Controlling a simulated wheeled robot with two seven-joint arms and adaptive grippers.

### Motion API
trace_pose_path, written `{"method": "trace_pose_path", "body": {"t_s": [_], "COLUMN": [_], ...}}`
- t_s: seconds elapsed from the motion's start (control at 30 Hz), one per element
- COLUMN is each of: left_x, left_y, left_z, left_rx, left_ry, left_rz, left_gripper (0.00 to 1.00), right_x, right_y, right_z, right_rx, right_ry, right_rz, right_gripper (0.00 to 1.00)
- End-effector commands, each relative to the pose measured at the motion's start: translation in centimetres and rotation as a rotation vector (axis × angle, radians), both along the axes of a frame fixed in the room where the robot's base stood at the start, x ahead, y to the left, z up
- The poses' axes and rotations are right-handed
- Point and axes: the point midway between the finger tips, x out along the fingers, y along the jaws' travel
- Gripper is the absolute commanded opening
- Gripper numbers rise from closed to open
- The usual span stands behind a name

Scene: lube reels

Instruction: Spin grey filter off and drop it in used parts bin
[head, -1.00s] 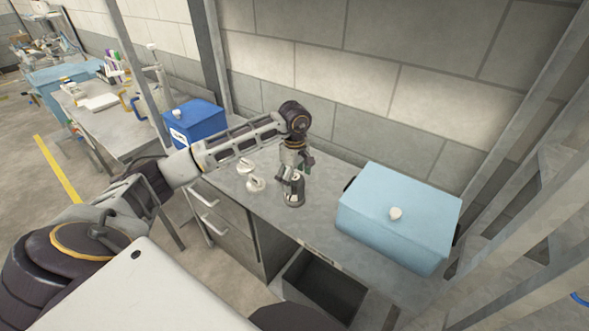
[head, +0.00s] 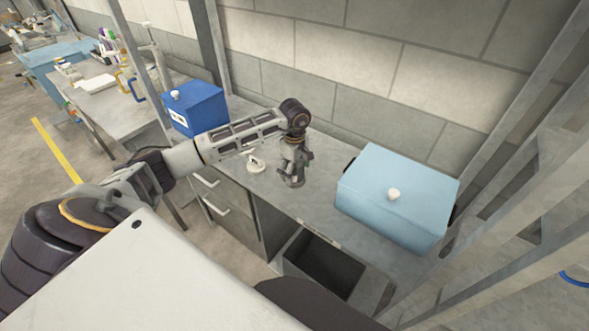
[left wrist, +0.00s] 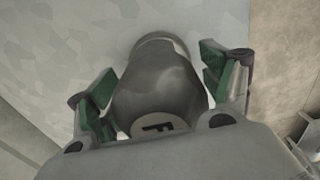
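The grey filter (left wrist: 158,85) stands upright on the workbench, with a letter F on its top end in the left wrist view. In the head view only its lower part (head: 292,182) shows under my gripper. My left gripper (head: 296,162) is directly over and around it, pointing down. In the left wrist view its green-padded fingers (left wrist: 160,88) are spread on both sides of the filter; firm contact cannot be made out. An open dark bin (head: 287,264), probably the used parts bin, is below the bench front. My right gripper is not in view.
A light blue lidded box (head: 385,213) stands on the bench to the right, a dark blue box (head: 194,108) to the left. A small white fitting (head: 256,163) is just left of the filter. Metal uprights (head: 530,150) rise at the right.

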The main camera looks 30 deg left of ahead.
Motion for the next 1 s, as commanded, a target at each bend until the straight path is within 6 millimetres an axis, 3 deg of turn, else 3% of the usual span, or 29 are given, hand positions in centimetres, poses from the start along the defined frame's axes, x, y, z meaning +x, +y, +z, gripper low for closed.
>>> {"method": "trace_pose_path", "body": {"t_s": [0.07, 0.33, 0.57, 1.0], "left_x": [0.00, 0.00, 0.00, 0.00], "left_y": [0.00, 0.01, 0.02, 0.01], "left_z": [0.02, 0.03, 0.04, 0.00], "left_rx": [0.000, 0.000, 0.000, 0.000], "left_ry": [0.000, 0.000, 0.000, 0.000], "left_rz": [0.000, 0.000, 0.031, 0.264], "left_gripper": [0.64, 0.30, 0.28, 0.28], "right_x": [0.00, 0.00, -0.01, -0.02], "right_y": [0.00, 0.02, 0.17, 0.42], "right_z": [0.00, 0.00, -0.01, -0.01], "right_rx": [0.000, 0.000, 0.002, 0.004], "right_ry": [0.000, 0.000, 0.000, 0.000], "right_rz": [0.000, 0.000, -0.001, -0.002], "right_gripper": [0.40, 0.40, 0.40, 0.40]}}
